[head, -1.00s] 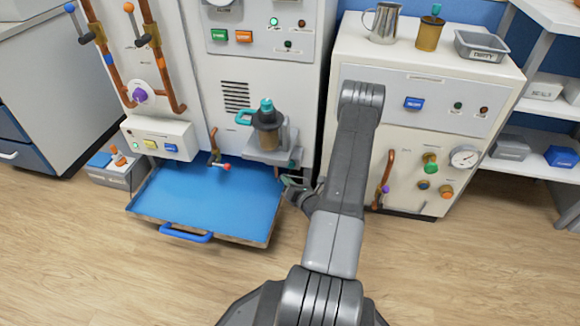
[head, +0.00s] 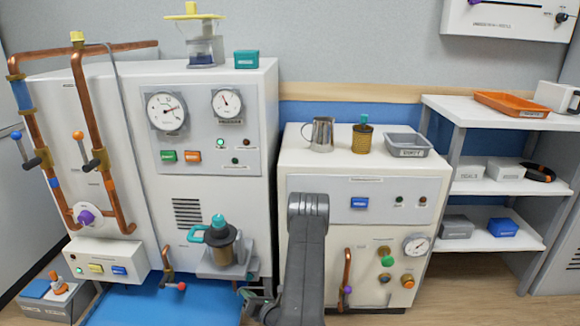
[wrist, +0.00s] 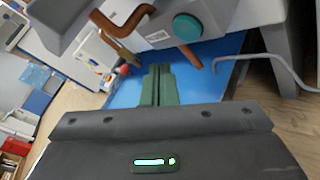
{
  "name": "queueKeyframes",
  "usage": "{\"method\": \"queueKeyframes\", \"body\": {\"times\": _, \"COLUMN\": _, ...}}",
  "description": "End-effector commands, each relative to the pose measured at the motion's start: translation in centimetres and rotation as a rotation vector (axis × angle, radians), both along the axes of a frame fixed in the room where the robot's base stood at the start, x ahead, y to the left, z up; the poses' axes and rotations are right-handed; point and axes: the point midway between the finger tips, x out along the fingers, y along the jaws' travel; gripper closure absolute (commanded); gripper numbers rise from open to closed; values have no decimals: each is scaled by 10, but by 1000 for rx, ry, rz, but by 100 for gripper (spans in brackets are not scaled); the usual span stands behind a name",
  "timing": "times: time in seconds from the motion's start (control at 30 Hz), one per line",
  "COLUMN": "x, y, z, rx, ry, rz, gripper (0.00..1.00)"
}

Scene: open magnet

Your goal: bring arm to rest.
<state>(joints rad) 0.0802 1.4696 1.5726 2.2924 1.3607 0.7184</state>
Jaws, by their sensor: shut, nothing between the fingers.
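My arm (head: 305,250) rises in front of the right-hand white cabinet in the head view, its upper link standing nearly upright. My gripper (head: 258,303) is partly hidden behind the arm, low between the two cabinets. In the wrist view my gripper (wrist: 158,80) has its green fingers together with nothing between them. They point toward the blue tray (wrist: 222,50), which also shows at the bottom of the head view (head: 165,305). A copper pipe end (wrist: 188,52) and a teal round knob (wrist: 187,27) are close to the fingertips in the wrist view.
A teal-handled pot (head: 221,247) sits on a small shelf on the left cabinet, close above my gripper. A small valve with a red tip (head: 172,283) sticks out beside it. A white shelf unit (head: 500,188) stands at the right. Wood floor (head: 470,290) is clear before it.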

Motion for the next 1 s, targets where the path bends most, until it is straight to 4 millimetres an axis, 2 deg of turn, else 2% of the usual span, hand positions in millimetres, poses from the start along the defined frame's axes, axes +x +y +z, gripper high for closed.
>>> {"method": "queueKeyframes", "body": {"times": 0.1, "x": 0, "y": 0, "z": 3, "rx": 1, "ry": 4, "rz": 0, "gripper": 100}}
{"method": "queueKeyframes", "body": {"times": 0.3, "x": -40, "y": 1, "z": -2, "rx": 1, "ry": 6, "rz": -1, "gripper": 100}}
{"method": "queueKeyframes", "body": {"times": 0.47, "x": -55, "y": 2, "z": -1, "rx": 0, "ry": 3, "rz": -1, "gripper": 100}}
{"method": "queueKeyframes", "body": {"times": 0.8, "x": -57, "y": 2, "z": 0, "rx": 0, "ry": 0, "rz": -1, "gripper": 100}}
{"method": "queueKeyframes", "body": {"times": 1.0, "x": -51, "y": 2, "z": 0, "rx": 0, "ry": 0, "rz": 0, "gripper": 100}}
